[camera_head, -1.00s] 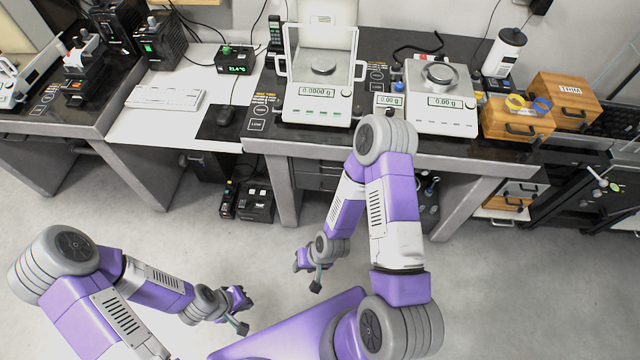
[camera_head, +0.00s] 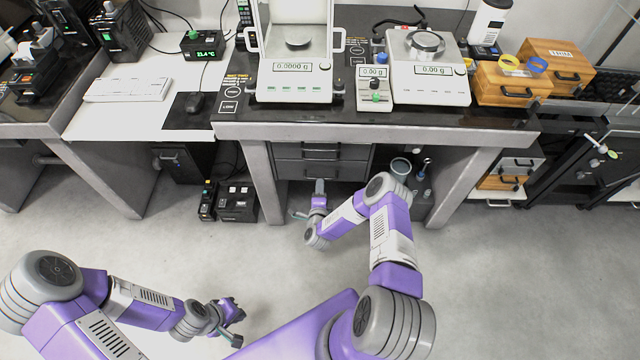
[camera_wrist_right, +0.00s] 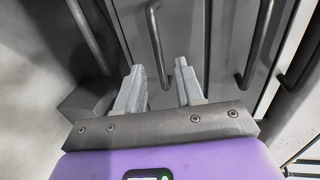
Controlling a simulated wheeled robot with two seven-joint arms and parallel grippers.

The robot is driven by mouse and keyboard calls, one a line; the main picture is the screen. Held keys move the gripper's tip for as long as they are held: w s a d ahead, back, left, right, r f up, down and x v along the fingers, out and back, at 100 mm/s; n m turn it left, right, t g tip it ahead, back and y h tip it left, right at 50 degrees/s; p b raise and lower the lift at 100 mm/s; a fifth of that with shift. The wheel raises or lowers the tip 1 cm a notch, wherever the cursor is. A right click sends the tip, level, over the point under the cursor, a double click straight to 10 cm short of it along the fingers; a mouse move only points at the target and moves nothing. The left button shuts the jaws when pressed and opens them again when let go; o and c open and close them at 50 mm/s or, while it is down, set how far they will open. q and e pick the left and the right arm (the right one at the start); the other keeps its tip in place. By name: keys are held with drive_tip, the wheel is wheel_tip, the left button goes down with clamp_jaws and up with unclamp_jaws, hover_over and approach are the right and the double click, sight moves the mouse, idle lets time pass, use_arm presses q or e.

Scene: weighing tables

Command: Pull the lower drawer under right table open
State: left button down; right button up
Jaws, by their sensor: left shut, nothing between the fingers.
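The grey drawer unit hangs under the right table (camera_head: 480,134). Its upper drawer (camera_head: 345,152) and lower drawer (camera_head: 348,171) both look shut. My right gripper (camera_head: 319,186) is in front of the lower drawer and hides part of its front. A bar handle (camera_wrist_right: 157,45) lies just ahead of the gap, seemingly the lower drawer's; contact cannot be told. Another bar handle (camera_wrist_right: 257,45) lies to the right. My left gripper (camera_head: 236,325) is shut and empty over the floor.
A table leg (camera_head: 263,183) stands left of the drawers, another (camera_head: 462,187) to the right. Black boxes (camera_head: 237,202) sit on the floor at left. The floor in front is clear.

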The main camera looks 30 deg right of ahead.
drive_tip(key=shift+b+x, duration=0.7)
drive_tip(key=shift+x, duration=1.55)
drive_tip(key=shift+c, duration=0.4)
clamp_jaws()
